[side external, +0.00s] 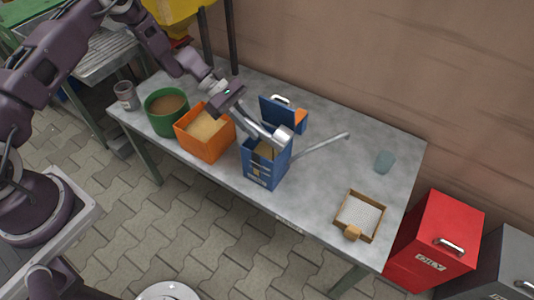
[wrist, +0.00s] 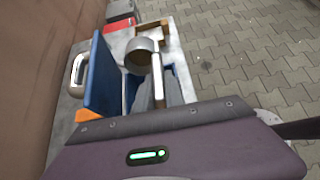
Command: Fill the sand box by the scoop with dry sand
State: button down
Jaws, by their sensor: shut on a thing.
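The blue sand box (side external: 265,168) stands on the bench with its blue lid (side external: 278,112) open; the lid also shows in the wrist view (wrist: 101,78). Tan sand shows in its opening, but its level is unclear. My gripper (side external: 243,114) is shut on the scoop (side external: 283,137). The scoop's round metal head is over the box opening, and it also shows in the wrist view (wrist: 141,57). Whether the scoop holds sand cannot be told. The orange bin (side external: 205,141) of pale sand stands left of the box.
A green tub (side external: 166,122) of browner contents and a grey cup (side external: 126,96) stand farther left. A grey pipe (side external: 322,144) extends right from the box. A wooden-framed sieve (side external: 359,214) and a teal cup (side external: 384,161) are at the right. Bare bench lies between.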

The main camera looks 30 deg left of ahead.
aim_at(262, 138)
jog(key=shift+a+f+h+p, duration=0.2)
jog(key=shift+a+h+p, duration=0.15)
jog(key=shift+a, duration=0.2)
jog(key=shift+a+f+h, duration=0.3)
jog(key=shift+f+h, duration=0.4)
jog(key=shift+h, duration=0.7)
jog(key=shift+a+f+h, duration=0.3)
jog(key=shift+f+h, duration=0.35)
jog(key=shift+h, duration=0.7)
dwell(1.6)
jog(key=shift+r+h, duration=0.3)
jog(key=shift+h, duration=0.5)
dwell(0.5)
